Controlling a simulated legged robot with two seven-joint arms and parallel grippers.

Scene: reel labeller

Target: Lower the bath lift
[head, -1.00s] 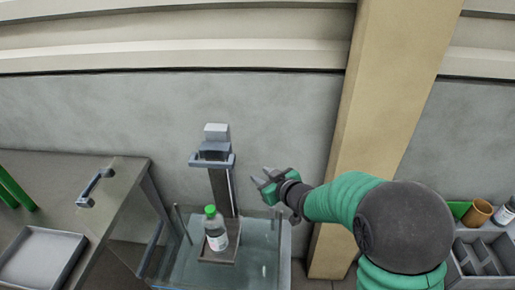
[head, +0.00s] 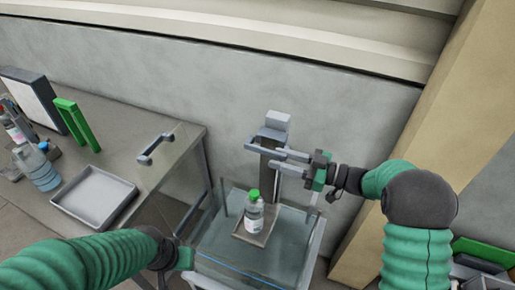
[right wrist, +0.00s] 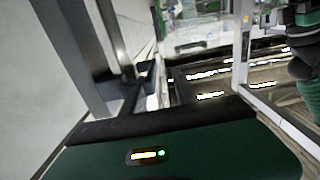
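The bath lift has a grey upright column (head: 268,172) with a pale block on top and a grey crossbar (head: 256,147) near its top. Its small tray (head: 243,231) carries a clear bottle (head: 253,217) with a green cap and white label, standing upright in the glass-walled bath (head: 228,262). My right gripper (head: 280,160) points left at the right part of the crossbar, its two fingers apart. I cannot tell whether they touch the bar. My left gripper (head: 186,258) is low, left of the bath, and its fingers do not show clearly.
A grey bench on the left holds an empty shallow tray (head: 94,197), a green stand (head: 77,124), a blue bottle (head: 37,168) and a white panel (head: 33,98). A handle (head: 157,148) sits near the bench's right edge. A tan pillar (head: 420,130) stands right of the bath.

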